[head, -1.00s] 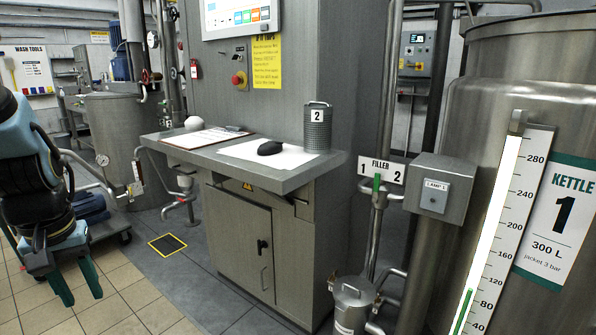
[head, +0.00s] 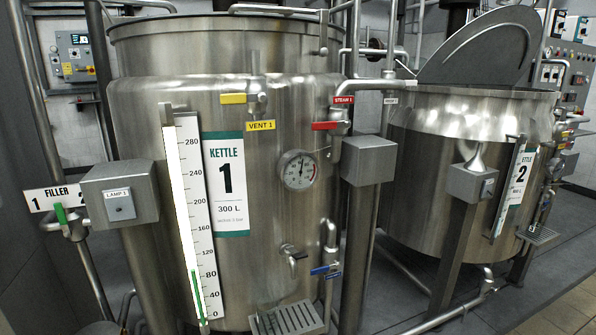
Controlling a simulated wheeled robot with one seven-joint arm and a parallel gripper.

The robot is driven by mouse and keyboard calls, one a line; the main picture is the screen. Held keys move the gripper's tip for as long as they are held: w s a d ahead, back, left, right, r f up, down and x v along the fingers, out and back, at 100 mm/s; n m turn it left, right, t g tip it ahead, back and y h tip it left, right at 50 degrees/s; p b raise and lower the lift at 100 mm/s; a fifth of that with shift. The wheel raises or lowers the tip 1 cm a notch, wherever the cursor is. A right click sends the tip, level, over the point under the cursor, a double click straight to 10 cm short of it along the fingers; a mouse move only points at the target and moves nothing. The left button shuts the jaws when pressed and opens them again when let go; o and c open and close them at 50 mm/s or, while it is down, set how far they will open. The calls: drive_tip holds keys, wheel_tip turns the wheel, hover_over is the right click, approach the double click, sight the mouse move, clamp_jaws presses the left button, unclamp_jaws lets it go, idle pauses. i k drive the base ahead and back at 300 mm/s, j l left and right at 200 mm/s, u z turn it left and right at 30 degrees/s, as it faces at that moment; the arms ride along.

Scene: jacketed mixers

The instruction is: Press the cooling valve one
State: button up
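Kettle 1 (head: 270,215), a tall steel vessel, fills the middle of the head view. Low on its right side is a small valve with a blue handle (head: 320,270) on a thin vertical pipe. A small blue label (head: 333,276) sits beside it, too small to read. No label that reads cooling can be made out. A red valve handle (head: 323,126) is higher up, under a red STEAM 1 label (head: 344,100). A yellow handle (head: 233,99) is above the VENT 1 label (head: 261,125). My gripper is not in view.
A grey box (head: 368,160) on a post stands right of kettle 1. The LAMP 1 box (head: 120,195) stands at its left. A slotted drip tray (head: 288,320) sticks out below. Kettle 2 (head: 420,150) is at the right, with grey floor in front of it.

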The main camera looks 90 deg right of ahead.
sight(338, 266)
drive_tip(key=z, duration=0.45)
drive_tip(key=i+z, duration=0.15)
drive_tip(key=z, duration=0.7)
drive_tip(key=i+z, duration=0.15)
drive_tip(key=z, duration=0.25)
drive_tip(key=j+z, duration=0.1)
drive_tip(key=z, duration=0.35)
drive_tip(key=i, duration=0.05)
